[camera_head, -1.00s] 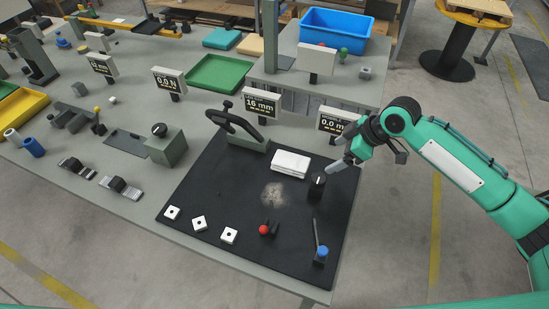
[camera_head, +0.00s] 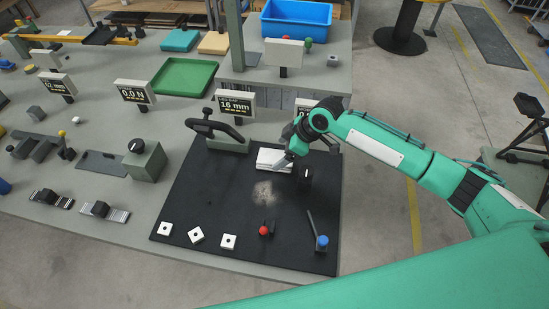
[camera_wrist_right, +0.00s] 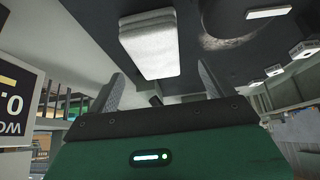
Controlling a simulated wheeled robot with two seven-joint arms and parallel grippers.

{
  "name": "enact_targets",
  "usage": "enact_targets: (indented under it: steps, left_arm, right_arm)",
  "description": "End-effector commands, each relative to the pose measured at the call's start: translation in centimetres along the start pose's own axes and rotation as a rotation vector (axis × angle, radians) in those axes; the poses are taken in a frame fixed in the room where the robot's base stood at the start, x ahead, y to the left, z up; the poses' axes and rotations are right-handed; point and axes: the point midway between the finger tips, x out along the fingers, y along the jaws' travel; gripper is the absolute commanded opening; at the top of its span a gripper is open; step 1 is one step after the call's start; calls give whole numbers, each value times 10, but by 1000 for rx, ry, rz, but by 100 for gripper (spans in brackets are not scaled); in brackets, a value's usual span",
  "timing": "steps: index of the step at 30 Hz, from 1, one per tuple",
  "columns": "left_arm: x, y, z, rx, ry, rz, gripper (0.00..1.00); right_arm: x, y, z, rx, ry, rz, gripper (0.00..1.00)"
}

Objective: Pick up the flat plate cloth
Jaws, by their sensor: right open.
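The flat plate cloth looks like a white folded block (camera_head: 270,158) lying on the black mat (camera_head: 215,205), near its back edge. My right gripper (camera_head: 283,163) is at the cloth's right end in the head view, with a pale finger overlapping it there. In the right wrist view the cloth (camera_wrist_right: 150,40) lies just beyond and between the two spread fingers of the open, empty gripper (camera_wrist_right: 160,72). Whether a finger touches the cloth I cannot tell. My left gripper is not in view.
A black knob (camera_head: 305,175) stands close to the right of the gripper. A black handle (camera_head: 215,130) and a 16 mm display (camera_head: 236,104) stand behind the cloth. A pale smudge (camera_head: 265,193), white square plates (camera_head: 196,235), a red knob (camera_head: 264,230) and a blue knob (camera_head: 322,241) are in front.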

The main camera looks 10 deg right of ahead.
Motion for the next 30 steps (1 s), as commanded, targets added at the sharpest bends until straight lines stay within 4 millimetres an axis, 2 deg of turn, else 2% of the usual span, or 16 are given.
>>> enact_targets:
  steps: [6,10,19,20,24,27,30]
  left_arm:
    - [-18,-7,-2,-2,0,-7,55]
    - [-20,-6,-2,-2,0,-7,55]
    - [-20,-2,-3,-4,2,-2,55]
    - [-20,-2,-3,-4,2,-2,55]
    - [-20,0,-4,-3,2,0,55]
    - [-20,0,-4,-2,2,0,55]
    - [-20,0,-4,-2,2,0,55]
  right_arm:
    - [26,3,0,2,-2,-2,85]
    - [43,2,1,1,-1,-3,85]
    - [49,3,3,0,-2,-1,85]
    - [49,3,3,0,-2,-1,81]
    - [49,3,3,0,-2,-1,54]
    - [49,3,3,0,-1,-1,37]
    - [49,3,2,0,-1,-1,33]
